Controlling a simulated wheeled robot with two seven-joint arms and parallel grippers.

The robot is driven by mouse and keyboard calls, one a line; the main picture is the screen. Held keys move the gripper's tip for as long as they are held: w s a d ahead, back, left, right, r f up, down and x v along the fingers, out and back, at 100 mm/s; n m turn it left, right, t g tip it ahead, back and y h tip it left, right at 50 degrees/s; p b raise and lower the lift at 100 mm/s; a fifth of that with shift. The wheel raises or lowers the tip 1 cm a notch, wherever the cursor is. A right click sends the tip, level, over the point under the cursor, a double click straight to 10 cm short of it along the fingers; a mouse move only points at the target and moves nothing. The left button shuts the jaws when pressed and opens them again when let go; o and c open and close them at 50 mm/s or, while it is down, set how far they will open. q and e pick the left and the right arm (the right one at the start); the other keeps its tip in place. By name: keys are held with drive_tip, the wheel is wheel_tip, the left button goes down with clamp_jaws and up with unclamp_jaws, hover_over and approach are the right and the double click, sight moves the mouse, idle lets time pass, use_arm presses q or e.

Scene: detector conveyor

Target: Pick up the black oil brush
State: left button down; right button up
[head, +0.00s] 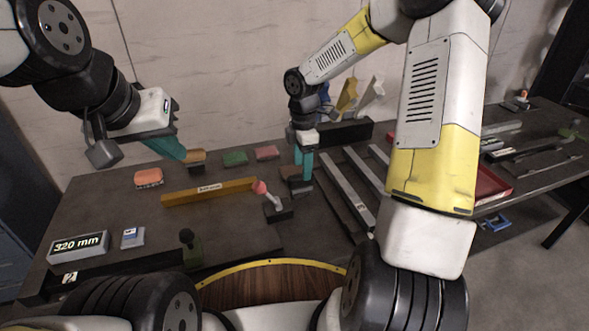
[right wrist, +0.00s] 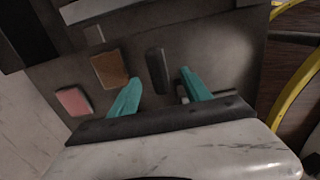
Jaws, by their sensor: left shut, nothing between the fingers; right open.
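A dark elongated block, which looks like the black oil brush (right wrist: 157,70), lies on the table in the right wrist view. It is just beyond and between the spread teal fingertips of my right gripper (right wrist: 160,86), with no visible contact. In the head view my right gripper (head: 303,170) points down over the table's middle. The dark block (head: 302,187) there is partly hidden by the fingers. My left gripper (head: 180,152) is shut and empty, above the table's back left.
A brown block (right wrist: 110,70) and a pink block (right wrist: 73,101) lie beside the dark one. A yellow bar (head: 207,192), an orange sponge (head: 148,177) and a red-knobbed tool (head: 268,193) lie leftward. Metal rails (head: 345,187) stand to the right.

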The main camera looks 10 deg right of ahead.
sight(301, 183)
drive_tip(key=f, duration=0.7)
drive_tip(key=shift+w+a+f, duration=0.15)
drive_tip(key=shift+w+f, duration=0.05)
drive_tip(key=shift+f, duration=0.2)
clamp_jaws()
